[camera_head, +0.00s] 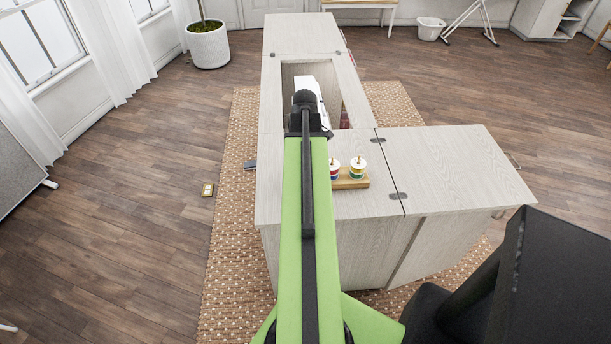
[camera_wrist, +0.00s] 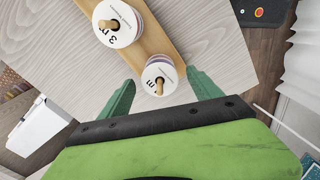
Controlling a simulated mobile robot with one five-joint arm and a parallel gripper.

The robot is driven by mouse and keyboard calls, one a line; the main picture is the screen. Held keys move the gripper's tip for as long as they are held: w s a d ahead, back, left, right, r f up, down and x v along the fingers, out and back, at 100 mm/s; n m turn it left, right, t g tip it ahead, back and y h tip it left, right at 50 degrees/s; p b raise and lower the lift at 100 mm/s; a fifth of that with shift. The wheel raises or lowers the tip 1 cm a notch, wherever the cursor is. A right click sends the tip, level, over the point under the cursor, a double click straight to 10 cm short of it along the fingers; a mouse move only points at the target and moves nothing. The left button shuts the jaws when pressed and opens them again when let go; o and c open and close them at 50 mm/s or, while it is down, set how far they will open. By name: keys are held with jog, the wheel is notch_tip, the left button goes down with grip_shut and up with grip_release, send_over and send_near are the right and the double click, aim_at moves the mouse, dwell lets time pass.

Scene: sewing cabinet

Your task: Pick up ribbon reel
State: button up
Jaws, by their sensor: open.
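Two ribbon reels with white labelled tops stand on pegs of a wooden holder (camera_head: 343,184). One reel (camera_head: 357,168) shows coloured bands; the other reel (camera_head: 334,169) stands to its left, beside my arm. In the wrist view, one reel (camera_wrist: 160,76) lies between the two green fingers of my open gripper (camera_wrist: 159,78). The other reel (camera_wrist: 116,24), marked "3 m", is up and left, outside the fingers. Neither reel is visibly gripped.
The pale wood cabinet (camera_head: 450,165) carries the holder. A white sewing machine (camera_head: 325,112) sits in its opening, also showing in the wrist view (camera_wrist: 38,126). A dark item (camera_wrist: 262,11) lies below the cabinet edge. A small box (camera_head: 208,189) lies on the floor at left.

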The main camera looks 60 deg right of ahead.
jog(key=c, duration=1.4)
notch_tip(320, 180, up, 10)
jog(key=p, duration=1)
jog(key=shift+r+p, duration=0.1)
jog(key=shift+p, duration=0.25)
jog(key=shift+s+d, duration=0.1)
